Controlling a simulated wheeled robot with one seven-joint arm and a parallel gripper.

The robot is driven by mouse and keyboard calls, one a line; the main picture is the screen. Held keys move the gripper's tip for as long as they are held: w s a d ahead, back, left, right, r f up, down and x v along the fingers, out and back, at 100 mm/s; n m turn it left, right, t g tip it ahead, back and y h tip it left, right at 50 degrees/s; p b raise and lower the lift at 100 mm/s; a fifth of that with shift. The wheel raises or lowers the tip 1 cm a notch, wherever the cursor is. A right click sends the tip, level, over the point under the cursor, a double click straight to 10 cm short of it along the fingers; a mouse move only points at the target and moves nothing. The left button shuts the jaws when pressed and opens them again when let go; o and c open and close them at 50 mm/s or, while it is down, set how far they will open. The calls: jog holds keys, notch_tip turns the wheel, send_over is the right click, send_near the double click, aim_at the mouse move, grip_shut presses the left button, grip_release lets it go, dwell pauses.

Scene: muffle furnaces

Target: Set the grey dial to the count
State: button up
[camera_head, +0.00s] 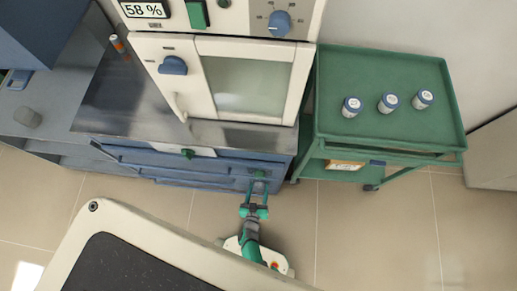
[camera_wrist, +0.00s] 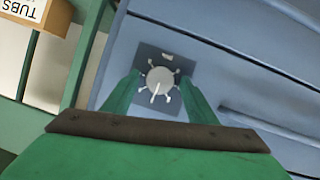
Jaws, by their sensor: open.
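The grey dial (camera_wrist: 160,80) sits on a dark square plate on the blue cabinet front, with several pale marks around it. Its pale pointer line points down and slightly left in the wrist view. My gripper (camera_wrist: 161,90) is open, one green finger on each side of the dial; I cannot tell whether they touch it. In the head view my gripper (camera_head: 257,188) reaches the cabinet front, and the dial is too small to make out.
A card reading "TUBS" (camera_wrist: 29,12) hangs on the cart, left of the dial in the wrist view. The furnace (camera_head: 240,85) has a blue knob (camera_head: 279,23), a blue handle and a 58 % display. The blue cabinet (camera_head: 215,168) is below it. Floor right of my arm is clear.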

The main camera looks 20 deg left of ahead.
jog(key=shift+c, duration=0.4)
jog(key=c, duration=1)
jog(key=shift+m, duration=0.3)
jog(key=shift+d+m+g+y, duration=0.15)
jog(key=shift+m+g+y, duration=0.25)
jog(key=shift+m+y, duration=0.7)
jog(key=shift+w+d+m+y, duration=0.15)
jog(key=shift+m+y, duration=0.75)
jog(key=shift+m, duration=0.7)
